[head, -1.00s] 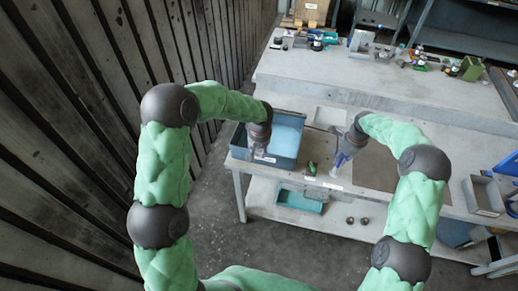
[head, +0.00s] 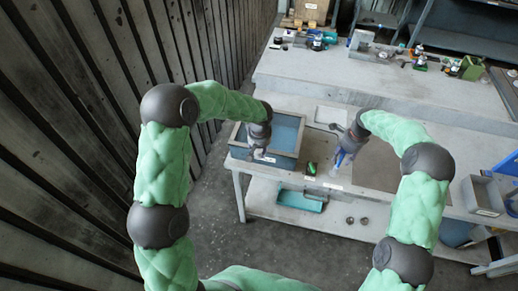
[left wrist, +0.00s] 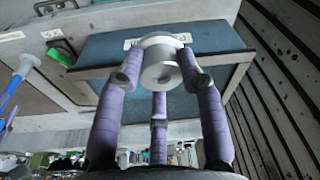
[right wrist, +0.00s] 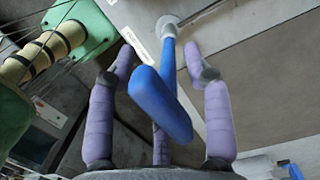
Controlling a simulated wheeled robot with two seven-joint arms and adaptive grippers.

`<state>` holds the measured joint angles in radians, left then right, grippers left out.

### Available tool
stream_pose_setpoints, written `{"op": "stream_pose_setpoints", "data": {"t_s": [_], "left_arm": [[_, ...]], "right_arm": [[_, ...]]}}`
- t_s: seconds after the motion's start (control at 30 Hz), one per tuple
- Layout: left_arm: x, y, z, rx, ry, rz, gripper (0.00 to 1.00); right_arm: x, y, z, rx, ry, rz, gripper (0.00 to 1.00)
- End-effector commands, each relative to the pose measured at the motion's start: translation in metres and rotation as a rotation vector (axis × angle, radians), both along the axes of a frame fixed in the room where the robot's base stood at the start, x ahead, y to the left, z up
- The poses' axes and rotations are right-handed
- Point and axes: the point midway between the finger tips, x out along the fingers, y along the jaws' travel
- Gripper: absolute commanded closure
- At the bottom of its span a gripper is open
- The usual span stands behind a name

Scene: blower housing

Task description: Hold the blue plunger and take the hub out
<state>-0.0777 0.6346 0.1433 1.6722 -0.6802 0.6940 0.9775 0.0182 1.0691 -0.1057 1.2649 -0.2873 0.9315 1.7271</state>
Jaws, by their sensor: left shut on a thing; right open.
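The silver hub (left wrist: 160,62), a short cylinder with a wider flange, is between the fingers of my left gripper (left wrist: 163,75) in the left wrist view. That gripper (head: 258,152) is shut on it over the blue tray (head: 234,154). The blue plunger (right wrist: 160,100) has a thick blue handle and a white collar at its far end, near a round grey piece on the table. It also shows in the head view (head: 340,158). My right gripper (right wrist: 158,70) is open, with its fingers spread around the plunger's handle; I see no clear contact.
A green object (head: 311,168) lies on the table between the grippers. A brown mat (head: 376,166) and a grey bin (head: 483,195) are to the right. A white tray (head: 330,115) lies behind. The rear bench holds several small items.

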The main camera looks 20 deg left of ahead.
Motion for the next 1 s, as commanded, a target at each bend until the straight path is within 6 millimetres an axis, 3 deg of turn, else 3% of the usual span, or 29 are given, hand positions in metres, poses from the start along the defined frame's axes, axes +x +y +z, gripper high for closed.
{"op": "stream_pose_setpoints", "data": {"t_s": [0.27, 0.7, 1.0], "left_arm": [[0.000, 0.000, 0.000, 0.000, -0.001, 0.000, 1.00], [0.000, 0.000, 0.000, 0.000, -0.001, 0.000, 1.00], [0.000, 0.000, 0.000, 0.000, -0.001, 0.000, 1.00]], "right_arm": [[0.001, -0.002, 0.018, 0.000, -0.004, 0.000, 0.49], [0.001, -0.012, 0.098, 0.000, -0.004, 0.000, 0.49], [0.000, -0.015, 0.119, 0.000, 0.001, 0.000, 0.49]]}}
